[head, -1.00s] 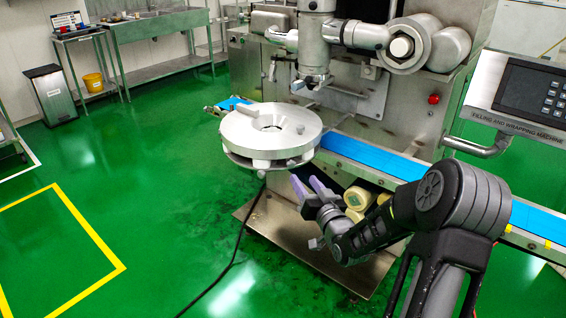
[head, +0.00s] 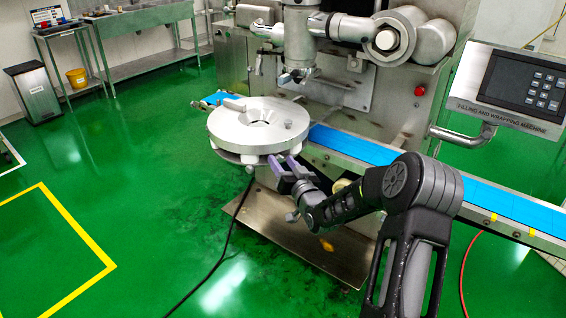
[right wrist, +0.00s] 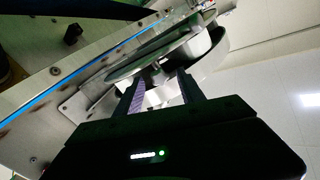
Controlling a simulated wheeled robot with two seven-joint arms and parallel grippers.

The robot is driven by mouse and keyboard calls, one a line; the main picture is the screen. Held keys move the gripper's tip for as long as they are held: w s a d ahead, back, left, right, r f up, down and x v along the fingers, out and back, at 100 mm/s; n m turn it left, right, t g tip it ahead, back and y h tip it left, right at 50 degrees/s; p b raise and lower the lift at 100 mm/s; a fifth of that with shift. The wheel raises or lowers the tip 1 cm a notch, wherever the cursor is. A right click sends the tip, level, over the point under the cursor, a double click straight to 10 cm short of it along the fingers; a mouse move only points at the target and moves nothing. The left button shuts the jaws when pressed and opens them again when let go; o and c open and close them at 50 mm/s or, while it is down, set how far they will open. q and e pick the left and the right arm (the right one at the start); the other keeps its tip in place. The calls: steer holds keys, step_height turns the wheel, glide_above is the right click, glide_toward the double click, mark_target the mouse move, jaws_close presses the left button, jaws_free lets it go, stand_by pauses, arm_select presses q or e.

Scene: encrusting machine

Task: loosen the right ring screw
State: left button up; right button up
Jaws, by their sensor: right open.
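The round metal ring assembly (head: 235,133), a pale grey disc with a central funnel, stands in front of the machine. A small knob (head: 288,125) shows on its right top side. My right gripper (head: 283,162) is open just below the disc's front right rim, its purple-padded fingers pointing up and left. In the right wrist view, the gripper (right wrist: 160,88) has its two fingers apart, pointing toward the disc's underside (right wrist: 128,69). A small screw-like part (right wrist: 156,66) shows between and beyond the fingertips. Contact cannot be told. My left gripper is not in view.
A blue conveyor belt (head: 358,148) runs behind the disc and to the right. The machine's nozzle (head: 299,75) hangs above the disc. A control panel (head: 520,85) is at the upper right. A black cable (head: 222,250) trails on the green floor. Open floor lies left.

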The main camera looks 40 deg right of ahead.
jaws_close()
stand_by(0.4)
